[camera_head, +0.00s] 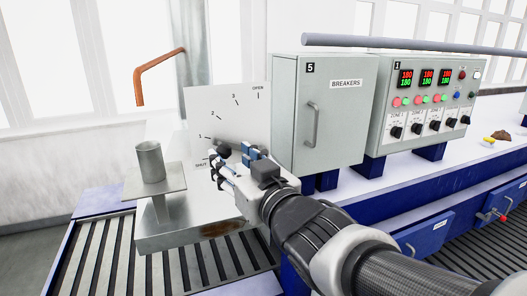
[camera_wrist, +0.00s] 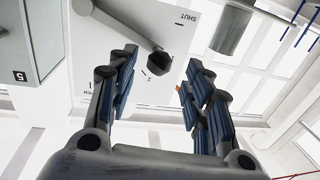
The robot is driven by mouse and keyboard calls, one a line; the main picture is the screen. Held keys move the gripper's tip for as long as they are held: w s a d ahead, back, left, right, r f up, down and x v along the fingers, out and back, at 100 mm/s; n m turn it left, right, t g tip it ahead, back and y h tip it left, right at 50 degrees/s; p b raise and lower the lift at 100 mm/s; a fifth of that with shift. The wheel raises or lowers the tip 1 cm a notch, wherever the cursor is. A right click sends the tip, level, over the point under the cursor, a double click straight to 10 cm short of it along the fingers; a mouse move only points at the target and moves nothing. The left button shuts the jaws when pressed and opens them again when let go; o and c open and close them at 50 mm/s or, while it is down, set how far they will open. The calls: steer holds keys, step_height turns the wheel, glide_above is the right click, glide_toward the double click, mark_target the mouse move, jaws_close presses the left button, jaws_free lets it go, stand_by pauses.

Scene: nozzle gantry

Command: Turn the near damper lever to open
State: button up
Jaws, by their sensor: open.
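The damper's pale scale plate (camera_head: 232,108) stands upright left of the breaker cabinet, marked SHUT at lower left, numbers, and OPEN at upper right. In the wrist view the plate (camera_wrist: 93,48) appears turned over. There the grey lever (camera_wrist: 125,25) runs from the top left to a dark knob (camera_wrist: 159,62), which appears near the 2 mark; its exact setting is unclear. My gripper (camera_head: 234,158) is at the plate's lower part and largely hides the lever in the head view. In the wrist view my gripper (camera_wrist: 162,60) is open, with the knob between its fingertips; contact is unclear.
The breaker cabinet (camera_head: 318,115) stands close right of the plate. A control panel (camera_head: 425,105) is farther right. A metal cup (camera_head: 150,162) on a small stand is at left, with a copper pipe (camera_head: 158,65) above. A slatted conveyor (camera_head: 100,240) runs in front.

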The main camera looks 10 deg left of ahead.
mark_target(227, 155)
steer(key=x, duration=0.5)
steer(key=shift+c, duration=0.6)
jaws_close()
